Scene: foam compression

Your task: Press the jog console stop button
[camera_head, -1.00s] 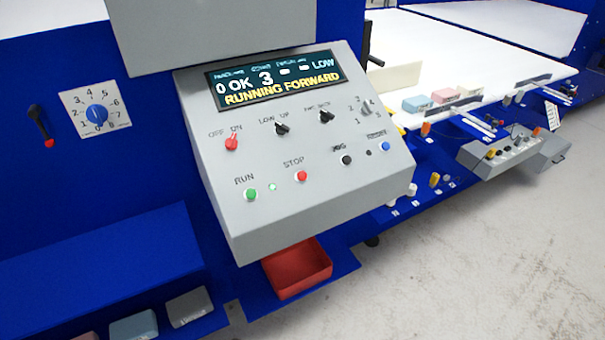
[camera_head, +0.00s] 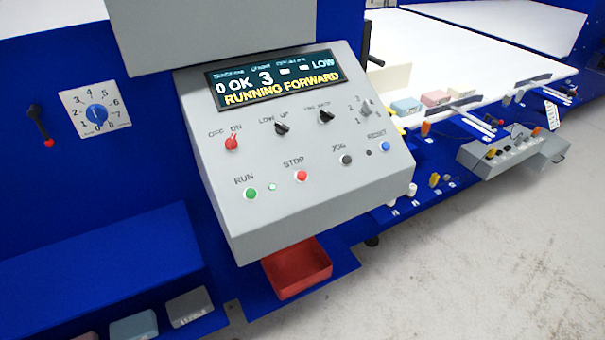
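The grey jog console (camera_head: 300,215) has a sloped face and fills the middle of the head view. Its red STOP button (camera_head: 302,175) sits on the lower part of the face, right of the green RUN button (camera_head: 251,193). A small green lamp (camera_head: 272,187) is lit between them. The display (camera_head: 275,80) reads "RUNNING FORWARD", with "OK", "3" and "LOW" above. A red OFF/ON switch (camera_head: 232,143) is at the upper left of the face. Neither of my grippers is in view, and nothing covers the buttons.
A JOG button (camera_head: 346,160) and blue RESET button (camera_head: 385,146) are on the right of the face. A red bin (camera_head: 297,270) is below the console. A numbered dial (camera_head: 97,113) is at left. A white table (camera_head: 440,50) with foam blocks is behind. Grey floor is clear at right.

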